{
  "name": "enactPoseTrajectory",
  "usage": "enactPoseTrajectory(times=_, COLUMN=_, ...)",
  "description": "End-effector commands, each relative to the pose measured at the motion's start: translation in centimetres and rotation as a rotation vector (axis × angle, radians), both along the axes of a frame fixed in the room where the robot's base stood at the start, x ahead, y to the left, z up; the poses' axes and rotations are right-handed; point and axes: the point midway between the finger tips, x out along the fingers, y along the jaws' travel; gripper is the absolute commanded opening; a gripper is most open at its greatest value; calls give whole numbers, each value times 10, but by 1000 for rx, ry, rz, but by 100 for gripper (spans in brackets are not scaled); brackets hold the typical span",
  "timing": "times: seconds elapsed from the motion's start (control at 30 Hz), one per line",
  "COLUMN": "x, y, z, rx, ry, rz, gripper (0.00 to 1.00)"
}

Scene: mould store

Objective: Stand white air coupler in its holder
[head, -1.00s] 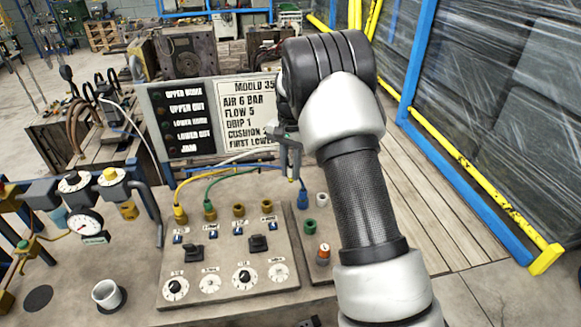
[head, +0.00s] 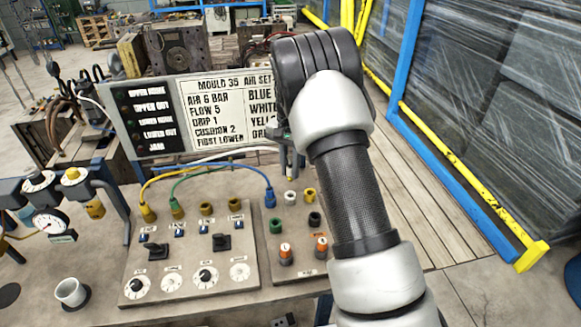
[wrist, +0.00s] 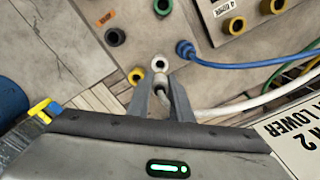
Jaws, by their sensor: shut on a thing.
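My gripper (wrist: 162,92) is shut on the white air coupler (wrist: 161,82), whose white hose (wrist: 232,108) trails right in the wrist view. The white-ringed holder (wrist: 160,63) lies just beyond the coupler's tip there. I cannot tell whether the tip touches it. In the head view the white holder (head: 290,197) sits on the right-hand panel, between the blue coupler (head: 270,197) and a yellow holder (head: 309,195). My gripper (head: 289,168) shows just above and behind it, partly hidden by my arm. The coupler is hard to make out there.
The blue coupler stands close beside the white holder. Green (head: 276,226) and black (head: 314,219) holders and orange-topped knobs (head: 286,253) are nearer. The sign board (head: 205,110) stands behind; a white cup (head: 71,292) is front left.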

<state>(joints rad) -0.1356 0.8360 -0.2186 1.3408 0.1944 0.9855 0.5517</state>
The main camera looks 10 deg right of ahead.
Motion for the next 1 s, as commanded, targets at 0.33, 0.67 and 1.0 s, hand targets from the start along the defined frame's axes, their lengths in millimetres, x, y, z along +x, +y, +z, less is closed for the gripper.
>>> enactPoseTrajectory(times=0.33, x=0, y=0, z=-29, rx=0, ry=0, rz=-1, gripper=0)
enactPoseTrajectory(times=0.67, x=0, y=0, z=-54, rx=0, ry=0, rz=-1, gripper=0)
enactPoseTrajectory(times=1.0, x=0, y=0, z=-55, rx=0, ry=0, rz=-1, gripper=0)
